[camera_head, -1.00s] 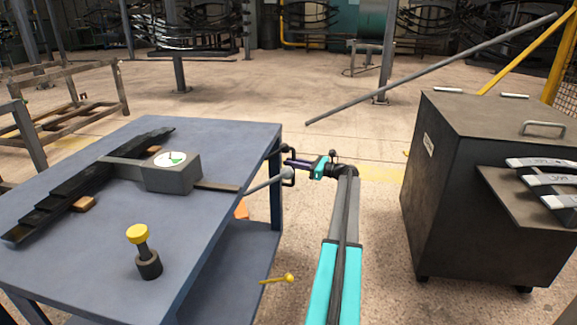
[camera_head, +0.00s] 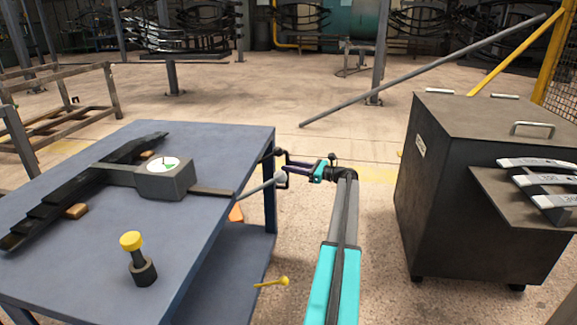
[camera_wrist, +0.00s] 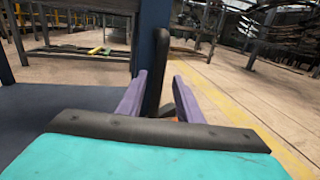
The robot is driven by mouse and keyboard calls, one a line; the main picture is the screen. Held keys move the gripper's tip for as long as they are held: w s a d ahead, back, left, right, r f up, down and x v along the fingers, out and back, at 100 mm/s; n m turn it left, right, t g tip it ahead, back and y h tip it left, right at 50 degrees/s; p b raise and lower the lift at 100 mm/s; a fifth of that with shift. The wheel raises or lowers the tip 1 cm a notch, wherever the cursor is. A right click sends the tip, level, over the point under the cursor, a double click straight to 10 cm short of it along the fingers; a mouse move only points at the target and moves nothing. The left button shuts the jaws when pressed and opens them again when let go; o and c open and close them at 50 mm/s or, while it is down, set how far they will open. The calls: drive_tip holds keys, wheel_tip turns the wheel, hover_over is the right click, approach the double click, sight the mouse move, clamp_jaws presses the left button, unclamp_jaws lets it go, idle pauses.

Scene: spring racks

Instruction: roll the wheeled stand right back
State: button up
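A blue steel stand (camera_head: 215,155) with a lower shelf is at the left; its wheels are out of view. A black upright handle (camera_wrist: 160,72) is at its right side, by the far right leg. My gripper (camera_head: 290,167) reaches left to this handle from the right. In the wrist view its purple fingers (camera_wrist: 160,76) are apart, with the handle showing between and just beyond the tips. I see no firm contact. A dark cabinet (camera_head: 450,190) on small casters stands apart at the right.
The stand carries a dial gauge block (camera_head: 163,180), dark leaf springs (camera_head: 40,213) and a yellow-capped post (camera_head: 138,262). A yellow-knobbed lever (camera_head: 275,283) sticks out at its right. A long bar (camera_head: 420,72) slants behind. Open floor lies beyond the stand.

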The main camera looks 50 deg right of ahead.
drive_tip(key=p+v, duration=0.3)
drive_tip(key=v, duration=0.9)
drive_tip(key=shift+p, duration=0.4)
drive_tip(key=shift+s, duration=0.1)
drive_tip(key=shift+d, duration=0.1)
drive_tip(key=shift+s+a+r+m+t+h+p, duration=0.1)
drive_tip(key=shift+a+r+m+h+p, duration=0.55)
drive_tip(key=shift+a+h+p, duration=0.7)
drive_tip(key=shift+w+a+r+m+t+h+p, duration=0.1)
drive_tip(key=shift+a+r+m+h+p, duration=0.6)
drive_tip(key=shift+p, duration=1.2)
drive_tip(key=shift+s+a+r+m+t+h+p, duration=0.1)
drive_tip(key=shift+a+r+m+h+p, duration=0.15)
drive_tip(key=shift+a+m+h+p, duration=1)
drive_tip(key=shift+d+n, duration=0.3)
drive_tip(key=shift+d, duration=0.05)
